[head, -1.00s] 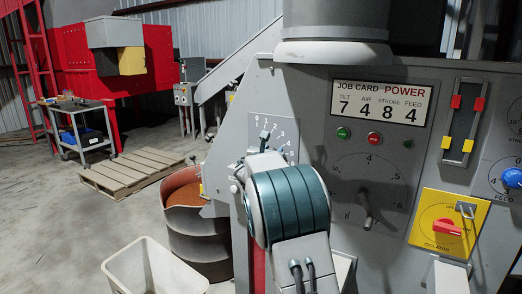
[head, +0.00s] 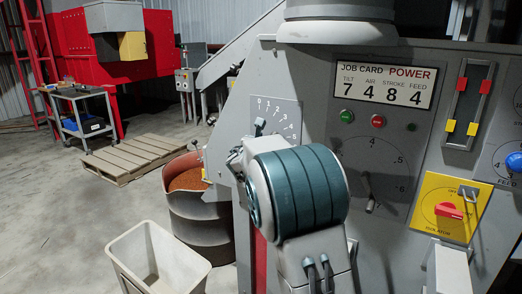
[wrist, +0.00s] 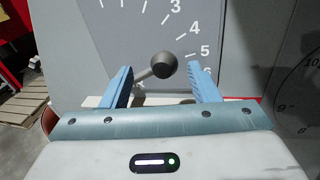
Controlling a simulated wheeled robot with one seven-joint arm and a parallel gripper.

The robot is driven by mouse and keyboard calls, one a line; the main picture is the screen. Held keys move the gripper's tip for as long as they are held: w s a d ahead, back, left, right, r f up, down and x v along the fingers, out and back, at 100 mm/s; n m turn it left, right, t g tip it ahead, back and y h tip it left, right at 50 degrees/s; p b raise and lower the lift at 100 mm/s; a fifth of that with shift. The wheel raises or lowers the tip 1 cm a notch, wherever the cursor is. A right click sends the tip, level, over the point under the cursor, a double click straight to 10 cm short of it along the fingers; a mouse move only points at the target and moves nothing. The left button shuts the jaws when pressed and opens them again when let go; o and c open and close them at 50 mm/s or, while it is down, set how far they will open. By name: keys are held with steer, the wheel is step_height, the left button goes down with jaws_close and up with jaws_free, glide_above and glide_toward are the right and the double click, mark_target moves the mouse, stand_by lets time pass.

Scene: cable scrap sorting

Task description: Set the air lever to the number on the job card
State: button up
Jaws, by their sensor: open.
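The job card (head: 384,86) on the grey machine reads tilt 7, air 4, stroke 8, feed 4. In the wrist view, a lever with a round dark knob (wrist: 163,63) stands in front of a printed scale (wrist: 193,29) showing 3, 4, 5 and 6. The knob appears near the 5. My gripper (wrist: 159,76) is open, with one blue finger on each side of the knob; I cannot tell whether either touches it.
Right of my arm are another lever (head: 370,206) on a larger arc scale, a yellow isolator plate (head: 440,190) with a red handle, and a slider panel (head: 460,115). A pale bin (head: 190,262) and a rusty drum (head: 200,225) stand at lower left. A pallet (head: 110,165) lies behind.

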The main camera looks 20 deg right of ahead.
steer(key=v, duration=0.8)
steer(key=shift+s+a+b, duration=0.2)
steer(key=shift+s+b, duration=0.15)
